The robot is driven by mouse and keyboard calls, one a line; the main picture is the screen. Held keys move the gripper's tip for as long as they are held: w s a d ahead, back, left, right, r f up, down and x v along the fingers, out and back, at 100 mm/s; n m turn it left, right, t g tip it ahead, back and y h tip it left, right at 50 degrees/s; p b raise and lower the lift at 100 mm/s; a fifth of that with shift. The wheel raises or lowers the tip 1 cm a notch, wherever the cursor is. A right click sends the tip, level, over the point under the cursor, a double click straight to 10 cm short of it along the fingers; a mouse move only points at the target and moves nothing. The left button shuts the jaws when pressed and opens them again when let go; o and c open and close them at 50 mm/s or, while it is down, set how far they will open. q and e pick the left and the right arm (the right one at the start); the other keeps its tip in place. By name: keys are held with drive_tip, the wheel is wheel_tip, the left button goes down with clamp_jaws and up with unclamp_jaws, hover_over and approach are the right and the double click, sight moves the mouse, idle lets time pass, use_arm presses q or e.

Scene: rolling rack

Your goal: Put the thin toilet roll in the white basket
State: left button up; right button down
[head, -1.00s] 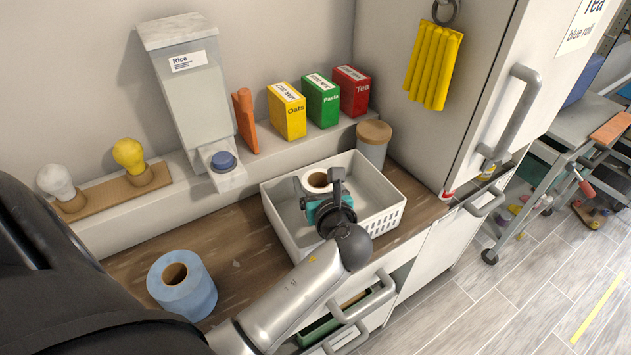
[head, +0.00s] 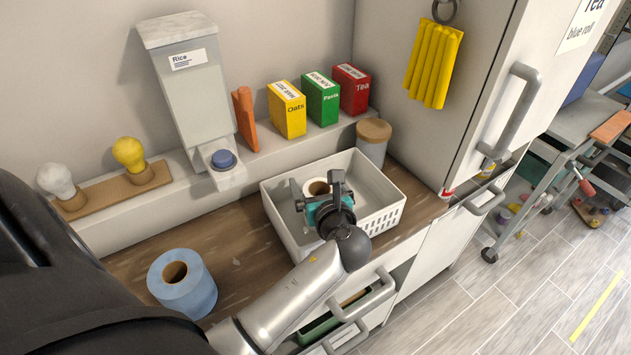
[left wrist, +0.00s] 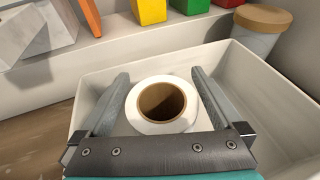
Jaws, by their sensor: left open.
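The thin white toilet roll (head: 317,187) with a brown core is inside the white basket (head: 384,221) on the wooden counter. In the left wrist view the roll (left wrist: 161,104) stands with its core facing up, and the basket (left wrist: 240,65) surrounds it. My left gripper (head: 318,190) is over the basket with its fingers open. In the left wrist view the left gripper's fingers (left wrist: 160,95) are on either side of the roll, with gaps to it. The roll's lower part is hidden. My right gripper is not in view.
A thick blue roll (head: 183,290) stands on the counter left of the basket. A jar with a wooden lid (head: 373,141) is just behind the basket. Several food boxes (head: 320,98) and a rice dispenser (head: 192,90) line the back ledge. An open drawer (head: 330,315) is below.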

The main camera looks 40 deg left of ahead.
use_arm(q)
drive_tip(key=shift+r, duration=0.1)
drive_tip(key=p+v, duration=0.1)
drive_tip(key=v, duration=1.1)
drive_tip(key=shift+r+p, duration=0.4)
